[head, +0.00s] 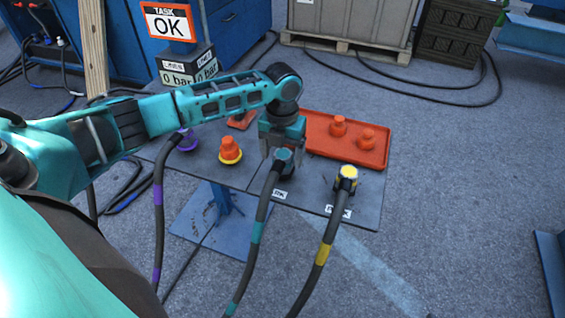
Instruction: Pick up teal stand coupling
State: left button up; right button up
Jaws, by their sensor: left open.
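The teal coupling (283,163) stands on the grey stand table, at the end of a dark hose with teal bands (257,232) that hangs over the front edge. My left gripper (280,152) is open and points down right at the coupling. Its fingers partly hide the coupling, and I cannot tell whether they touch it. My right gripper is not in view.
A yellow coupling (347,174) with its hose stands to the right, and a purple one (187,142) to the left. A yellow-ringed orange cap (230,150) is on the table. A red tray (375,153) with orange caps lies behind. A "TASK OK" sign (168,22) stands at the back.

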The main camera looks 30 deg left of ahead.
pick_arm(q)
notch_tip(320, 180, down, 3)
jog(key=shift+r, duration=0.2)
jog(key=shift+c, duration=0.4)
jog(key=shift+r, duration=0.1)
jog(key=c, duration=1.1)
